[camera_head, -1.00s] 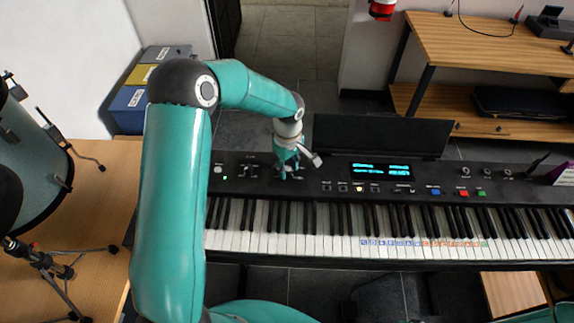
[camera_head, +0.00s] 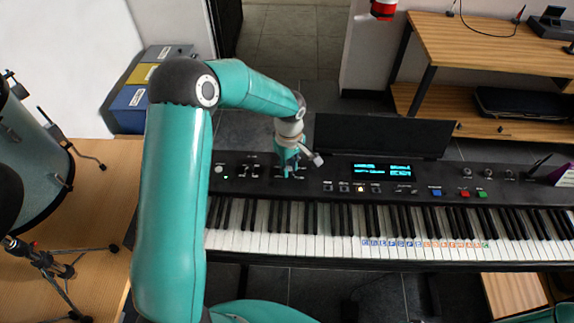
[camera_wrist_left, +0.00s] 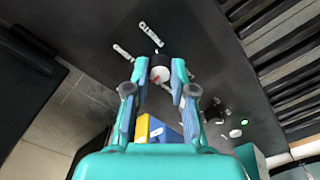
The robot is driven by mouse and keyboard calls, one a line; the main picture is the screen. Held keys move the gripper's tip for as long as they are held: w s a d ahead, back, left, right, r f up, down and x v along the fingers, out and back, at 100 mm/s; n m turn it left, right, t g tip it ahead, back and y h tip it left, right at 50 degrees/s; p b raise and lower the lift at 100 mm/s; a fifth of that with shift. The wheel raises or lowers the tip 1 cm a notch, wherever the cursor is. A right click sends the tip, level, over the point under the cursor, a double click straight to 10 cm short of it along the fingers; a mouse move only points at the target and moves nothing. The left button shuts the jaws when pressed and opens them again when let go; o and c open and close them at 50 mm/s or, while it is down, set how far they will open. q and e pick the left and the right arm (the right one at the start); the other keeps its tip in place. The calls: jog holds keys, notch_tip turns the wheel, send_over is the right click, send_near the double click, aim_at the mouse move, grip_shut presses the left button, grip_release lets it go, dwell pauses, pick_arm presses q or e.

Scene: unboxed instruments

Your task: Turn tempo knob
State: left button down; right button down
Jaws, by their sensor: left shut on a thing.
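The tempo knob (camera_wrist_left: 160,75) is a small round knob with a pale top and a red mark, on the dark panel of the keyboard in the left wrist view. My left gripper (camera_head: 291,175) points down at the panel's left part in the head view. In the left wrist view its two blue-teal fingers (camera_wrist_left: 160,70) stand on either side of the knob and are shut on it. In the head view the fingers hide the knob. My right gripper is not in view.
The keyboard (camera_head: 330,247) spans the view, with a lit blue display (camera_head: 382,169) and colored buttons right of my gripper. A black music stand (camera_head: 383,135) rises behind it. Drums (camera_head: 35,165) stand left, beside stacked boxes (camera_head: 135,98). A wooden shelf (camera_head: 480,45) stands at back right.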

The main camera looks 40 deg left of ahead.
pick_arm(q)
jog(key=shift+s+d+f, duration=0.2)
jog(key=shift+s, duration=0.05)
dwell(0.7)
jog(key=c, duration=1)
grip_release()
jog(key=shift+r, duration=0.1)
jog(key=shift+a, duration=0.1)
jog(key=shift+w, duration=0.1)
jog(key=shift+r, duration=0.15)
jog(key=shift+r, duration=5.8)
